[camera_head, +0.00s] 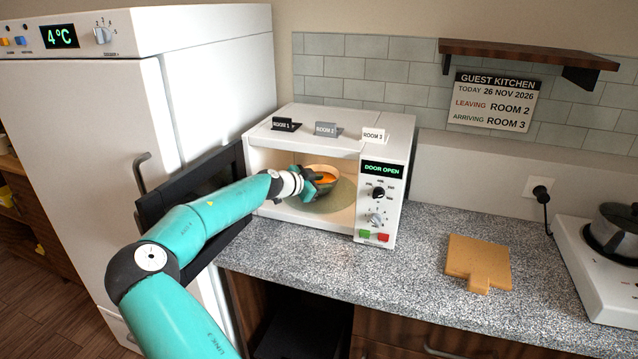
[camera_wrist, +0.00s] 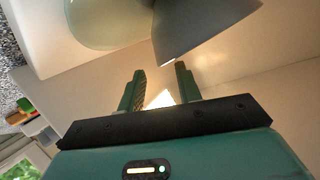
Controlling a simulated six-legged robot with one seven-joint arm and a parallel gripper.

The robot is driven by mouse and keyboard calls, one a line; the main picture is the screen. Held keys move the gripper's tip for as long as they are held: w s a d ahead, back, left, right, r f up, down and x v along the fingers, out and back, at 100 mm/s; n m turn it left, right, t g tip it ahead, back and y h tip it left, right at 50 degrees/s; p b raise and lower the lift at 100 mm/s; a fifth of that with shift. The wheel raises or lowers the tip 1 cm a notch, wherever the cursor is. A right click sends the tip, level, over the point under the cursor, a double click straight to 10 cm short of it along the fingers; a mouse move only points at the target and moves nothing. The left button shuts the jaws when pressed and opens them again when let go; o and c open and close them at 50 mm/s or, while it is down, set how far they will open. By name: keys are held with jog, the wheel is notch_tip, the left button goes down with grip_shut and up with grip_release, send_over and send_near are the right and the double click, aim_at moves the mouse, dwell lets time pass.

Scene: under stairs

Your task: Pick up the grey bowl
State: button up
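The grey bowl (camera_head: 324,168) with orange food in it stands on the round turntable plate (camera_head: 343,197) inside the open microwave (camera_head: 402,150). In the wrist view the bowl (camera_wrist: 200,25) fills the top middle, its outer wall grey and smooth. My gripper (camera_head: 313,180) reaches into the microwave and is at the bowl's left side. In the wrist view my gripper (camera_wrist: 161,70) has its two fingers apart, with the bowl's edge just beyond and between the tips. I cannot tell whether they touch it. My gripper hides part of the bowl in the head view.
The black microwave door (camera_head: 165,200) stands open at the left, behind my arm, near the white fridge (camera_head: 110,120). Three room labels stand on the microwave. A wooden board (camera_head: 478,261) lies on the speckled counter (camera_head: 420,270). A pot (camera_head: 613,232) is on the hob at the right.

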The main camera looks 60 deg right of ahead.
jog(key=x, duration=0.4)
jog(key=shift+d+f, duration=0.2)
jog(key=shift+d, duration=0.15)
jog(key=shift+c, duration=0.2)
jog(key=shift+s, duration=0.1)
grip_shut()
jog(key=shift+r, duration=0.1)
